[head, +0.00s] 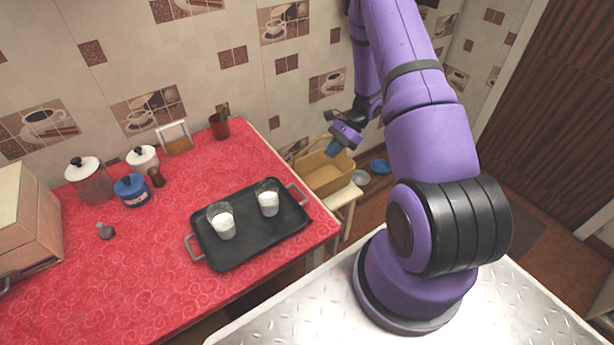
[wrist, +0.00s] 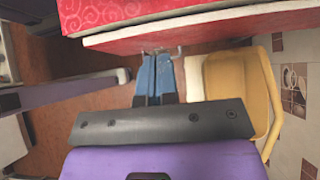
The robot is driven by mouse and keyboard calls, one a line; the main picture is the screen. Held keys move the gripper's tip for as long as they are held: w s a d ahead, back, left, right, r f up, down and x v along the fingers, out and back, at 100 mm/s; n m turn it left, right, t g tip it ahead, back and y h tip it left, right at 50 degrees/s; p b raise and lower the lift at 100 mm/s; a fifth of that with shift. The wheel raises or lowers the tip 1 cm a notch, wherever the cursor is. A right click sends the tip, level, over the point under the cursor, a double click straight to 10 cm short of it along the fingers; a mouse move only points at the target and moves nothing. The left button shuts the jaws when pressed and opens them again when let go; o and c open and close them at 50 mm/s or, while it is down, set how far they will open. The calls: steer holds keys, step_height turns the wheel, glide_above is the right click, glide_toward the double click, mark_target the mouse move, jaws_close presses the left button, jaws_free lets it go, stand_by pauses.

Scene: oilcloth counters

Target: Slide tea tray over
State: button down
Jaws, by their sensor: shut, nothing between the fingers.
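The dark tea tray (head: 250,246) lies flat on the red counter, near its right front corner. It has a grey handle at each short end. Two glasses with white contents stand on it, a left glass (head: 222,222) and a right glass (head: 268,199). My gripper (head: 335,148) is off the counter to the right, apart from the tray. In the wrist view its blue fingers (wrist: 157,75) are together with nothing between them, and the red counter's edge (wrist: 200,28) is beyond them. The tray itself cannot be made out in the wrist view.
Jars (head: 90,180), a blue pot (head: 132,190), a small wooden frame (head: 175,139) and a red cup (head: 220,127) stand toward the back of the counter. A wooden box (head: 28,215) is at the left. The counter left of the tray is mostly clear.

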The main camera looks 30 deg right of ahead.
mark_target(201, 238)
steer(key=x, duration=1)
steer(key=shift+s+a+f, duration=0.1)
steer(key=shift+a, duration=1.85)
steer(key=a, duration=3.2)
steer(key=shift+w, duration=0.3)
